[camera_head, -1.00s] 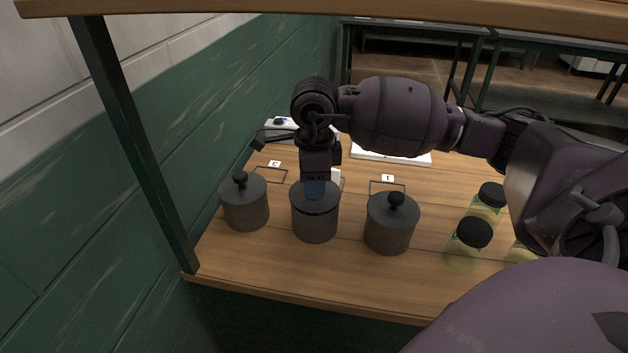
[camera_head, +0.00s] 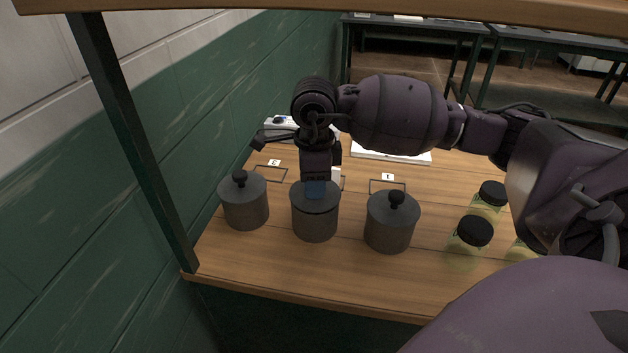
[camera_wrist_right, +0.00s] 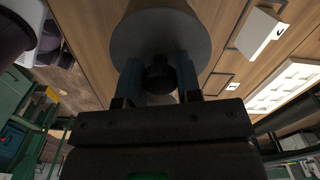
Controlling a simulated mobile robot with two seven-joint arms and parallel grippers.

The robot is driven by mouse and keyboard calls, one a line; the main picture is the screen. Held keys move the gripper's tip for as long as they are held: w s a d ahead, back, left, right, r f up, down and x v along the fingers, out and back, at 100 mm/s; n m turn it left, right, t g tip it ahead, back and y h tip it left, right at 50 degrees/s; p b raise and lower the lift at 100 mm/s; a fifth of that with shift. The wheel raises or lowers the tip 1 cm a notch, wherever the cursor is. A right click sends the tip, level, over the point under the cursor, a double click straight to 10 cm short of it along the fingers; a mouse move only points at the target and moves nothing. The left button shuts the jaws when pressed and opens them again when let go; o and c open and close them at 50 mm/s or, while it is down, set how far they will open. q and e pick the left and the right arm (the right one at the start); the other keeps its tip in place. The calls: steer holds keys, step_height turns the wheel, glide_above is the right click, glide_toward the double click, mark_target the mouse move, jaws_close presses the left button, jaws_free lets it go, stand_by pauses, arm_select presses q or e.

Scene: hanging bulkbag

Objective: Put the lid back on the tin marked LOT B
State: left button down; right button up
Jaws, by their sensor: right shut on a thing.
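Three dark grey tins stand in a row on the wooden bench. My right gripper (camera_head: 315,190) points down over the middle tin (camera_head: 316,224), its blue fingertips shut on the black knob of the lid (camera_head: 299,194). In the right wrist view, the knob (camera_wrist_right: 159,75) sits between the two fingers (camera_wrist_right: 158,85), with the round grey lid (camera_wrist_right: 160,38) beyond. The lid lies on or just above the middle tin's rim, lined up with it; I cannot tell whether it is fully seated. No LOT B lettering is readable. My left gripper is out of view.
The left tin (camera_head: 245,205) and right tin (camera_head: 389,228) wear knobbed lids. Jars with black caps (camera_head: 474,231) stand at the right. Small cards (camera_head: 387,177) and thin outlined frames lie behind the tins. A post (camera_head: 130,140) and an upper shelf (camera_head: 330,14) bound the bench.

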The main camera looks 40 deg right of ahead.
stand_by(0.3)
steer(key=o, duration=1.5)
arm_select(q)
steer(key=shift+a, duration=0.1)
arm_select(e)
steer(key=shift+r, duration=0.1)
steer(key=shift+r+p, duration=0.55)
steer(key=shift+r, duration=0.8)
steer(key=shift+r+p, duration=0.85)
steer(key=shift+r, duration=1.25)
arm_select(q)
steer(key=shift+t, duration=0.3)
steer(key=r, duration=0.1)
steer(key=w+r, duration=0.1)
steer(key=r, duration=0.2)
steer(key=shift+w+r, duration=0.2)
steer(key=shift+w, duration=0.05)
arm_select(e)
steer(key=shift+c, duration=0.4)
